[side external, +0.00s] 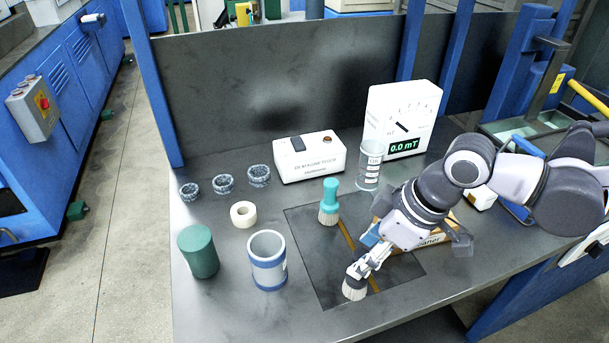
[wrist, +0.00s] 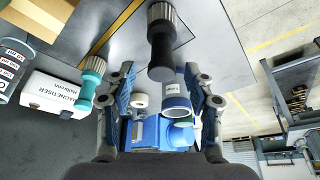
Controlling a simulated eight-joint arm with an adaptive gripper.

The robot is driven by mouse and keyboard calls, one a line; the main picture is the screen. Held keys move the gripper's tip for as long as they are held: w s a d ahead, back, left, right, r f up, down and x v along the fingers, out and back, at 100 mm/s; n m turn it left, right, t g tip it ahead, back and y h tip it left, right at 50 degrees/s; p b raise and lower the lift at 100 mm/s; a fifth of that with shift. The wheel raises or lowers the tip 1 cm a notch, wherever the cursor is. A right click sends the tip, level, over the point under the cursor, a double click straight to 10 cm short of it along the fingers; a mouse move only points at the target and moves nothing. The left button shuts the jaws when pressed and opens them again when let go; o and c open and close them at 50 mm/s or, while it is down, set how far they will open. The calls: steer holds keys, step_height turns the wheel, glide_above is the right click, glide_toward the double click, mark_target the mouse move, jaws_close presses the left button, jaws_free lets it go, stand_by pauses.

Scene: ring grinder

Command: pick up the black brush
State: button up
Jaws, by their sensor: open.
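The black brush (wrist: 160,42) shows in the wrist view at the top centre, its pale bristles at the top edge and its dark handle end towards me. In the side view only its pale bristles (side external: 354,289) show clearly, on the dark mat (side external: 318,270) near the front; my gripper hides most of its handle. My gripper (side external: 362,267) points down at the brush from above. In the wrist view my gripper (wrist: 160,72) is open, with one finger on each side of the handle's line. I cannot tell whether a finger touches it.
A teal brush (side external: 329,203) stands behind on the mat. A blue-white cup (side external: 268,260), green cylinder (side external: 198,252) and tape roll (side external: 243,214) stand left. Behind are a white box (side external: 310,158), clear tube (side external: 369,168) and meter (side external: 400,120). A cardboard box (side external: 405,244) lies beside my gripper.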

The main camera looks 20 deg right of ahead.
mark_target(354, 289)
steer(key=shift+x, duration=3.05)
steer(key=shift+s, duration=0.15)
jaws_close()
